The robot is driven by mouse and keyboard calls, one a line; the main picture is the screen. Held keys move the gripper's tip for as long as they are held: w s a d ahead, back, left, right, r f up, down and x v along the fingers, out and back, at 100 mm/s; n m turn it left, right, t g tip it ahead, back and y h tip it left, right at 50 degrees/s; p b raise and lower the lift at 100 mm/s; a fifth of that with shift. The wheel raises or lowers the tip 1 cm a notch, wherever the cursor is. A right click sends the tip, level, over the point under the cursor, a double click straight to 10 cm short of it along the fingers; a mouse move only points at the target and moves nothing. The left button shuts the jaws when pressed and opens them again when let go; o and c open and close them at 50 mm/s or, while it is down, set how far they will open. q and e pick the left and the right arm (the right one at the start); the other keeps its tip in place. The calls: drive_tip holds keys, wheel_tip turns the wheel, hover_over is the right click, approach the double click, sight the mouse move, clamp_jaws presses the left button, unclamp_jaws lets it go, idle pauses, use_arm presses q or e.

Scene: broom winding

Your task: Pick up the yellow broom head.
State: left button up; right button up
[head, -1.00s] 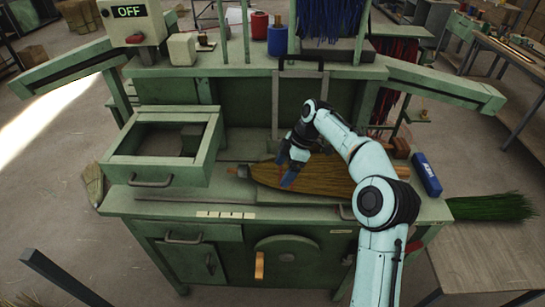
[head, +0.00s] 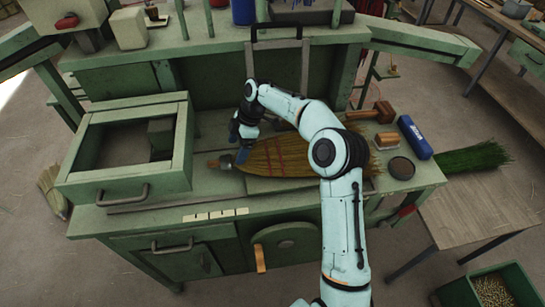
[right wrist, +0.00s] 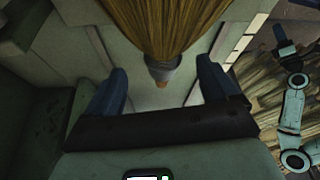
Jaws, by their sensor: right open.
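The yellow broom head (head: 285,158) lies on the green workbench with its straw fanning right and its narrow neck at left. Red stitching crosses the straw. My right gripper (head: 240,143) is above its neck end, with blue fingers apart. In the right wrist view, the broom head (right wrist: 170,25) comes in from the top, and its neck shows in the gap between the open fingers (right wrist: 163,85); contact cannot be told. What looks like my left gripper (right wrist: 284,40) shows small at the right there; its jaws are unclear.
An open drawer box (head: 120,190) stands left of the broom. A wooden mallet (head: 375,112), a brown block (head: 387,140), a dark round tin (head: 401,168) and a blue box (head: 414,137) stand at right. A green broom (head: 470,158) sticks out beyond the bench's right edge.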

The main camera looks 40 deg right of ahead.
sight(233, 156)
drive_tip(key=shift+a+x, duration=0.2)
drive_tip(key=shift+x, duration=2.6)
drive_tip(key=shift+r, duration=0.1)
drive_tip(key=shift+s, duration=0.1)
drive_tip(key=shift+c, duration=0.3)
